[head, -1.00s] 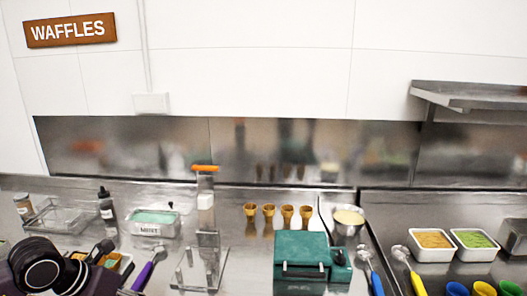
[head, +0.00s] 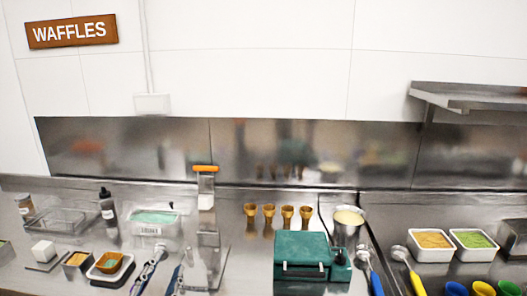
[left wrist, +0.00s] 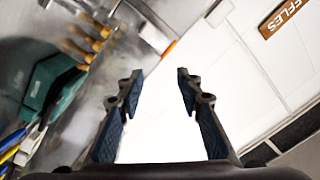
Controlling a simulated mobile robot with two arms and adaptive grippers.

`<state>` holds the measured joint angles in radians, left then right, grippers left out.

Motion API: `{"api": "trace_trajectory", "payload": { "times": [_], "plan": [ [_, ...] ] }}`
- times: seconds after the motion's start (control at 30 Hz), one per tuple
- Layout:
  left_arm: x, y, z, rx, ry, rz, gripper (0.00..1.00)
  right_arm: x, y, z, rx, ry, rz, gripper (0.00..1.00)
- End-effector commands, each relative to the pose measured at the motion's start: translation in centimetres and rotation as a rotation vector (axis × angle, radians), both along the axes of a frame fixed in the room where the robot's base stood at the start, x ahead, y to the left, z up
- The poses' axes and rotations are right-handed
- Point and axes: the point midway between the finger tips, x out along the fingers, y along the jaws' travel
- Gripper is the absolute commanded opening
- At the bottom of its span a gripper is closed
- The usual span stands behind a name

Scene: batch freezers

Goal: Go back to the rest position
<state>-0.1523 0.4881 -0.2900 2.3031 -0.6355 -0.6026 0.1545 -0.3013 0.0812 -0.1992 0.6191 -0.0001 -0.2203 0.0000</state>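The task names no object. My left gripper (head: 162,268) shows at the bottom of the head view, left of the centre, with its fingertips pointing up in the picture. In the left wrist view, the two dark fingers with blue inner pads (left wrist: 160,75) stand well apart. Nothing is between them except the distant white wall. My right gripper is in neither view.
The steel counter holds a green waffle iron (head: 301,255), several cones (head: 287,212), a batter pot (head: 348,218), a white tray (head: 92,274) with a brown bowl, and two white tubs (head: 432,240). A steel shelf (head: 470,97) juts out at upper right.

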Motion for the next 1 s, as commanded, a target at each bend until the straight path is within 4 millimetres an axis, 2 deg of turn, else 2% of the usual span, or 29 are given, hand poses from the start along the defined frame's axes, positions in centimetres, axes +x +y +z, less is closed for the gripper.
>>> {"api": "trace_trajectory", "payload": {
  "times": [0.03,0.1,0.2,0.3,0.4,0.5,0.67,0.7,0.87,1.0],
  "plan": [
    [-1.2,1.5,-3.6,-0.087,0.123,0.073,0.33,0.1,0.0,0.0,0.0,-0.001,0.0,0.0],
    [-3.3,3.0,-8.3,-0.183,0.291,0.162,0.33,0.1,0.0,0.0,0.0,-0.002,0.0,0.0],
    [-7.4,3.8,-14.6,-0.298,0.527,0.26,0.33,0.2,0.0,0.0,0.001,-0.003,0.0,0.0],
    [-12.1,3.6,-19.5,-0.384,0.741,0.327,0.33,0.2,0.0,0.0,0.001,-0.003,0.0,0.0],
    [-16.6,2.7,-22.9,-0.444,0.919,0.367,0.33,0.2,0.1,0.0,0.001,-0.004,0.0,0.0],
    [-20.6,1.5,-25.2,-0.49,1.068,0.391,0.33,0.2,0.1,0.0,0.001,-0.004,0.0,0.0],
    [-26.8,-0.5,-27.3,-0.55,1.285,0.408,0.33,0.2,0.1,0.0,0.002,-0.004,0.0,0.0],
    [-27.6,-0.9,-28.1,-0.556,1.319,0.41,0.33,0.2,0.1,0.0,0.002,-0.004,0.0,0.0],
    [-26.2,-0.9,-33.0,-0.544,1.326,0.416,0.33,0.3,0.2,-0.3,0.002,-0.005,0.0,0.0],
    [-25.9,-1.0,-37.9,-0.537,1.344,0.421,0.33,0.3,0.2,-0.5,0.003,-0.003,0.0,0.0]
  ]
}}
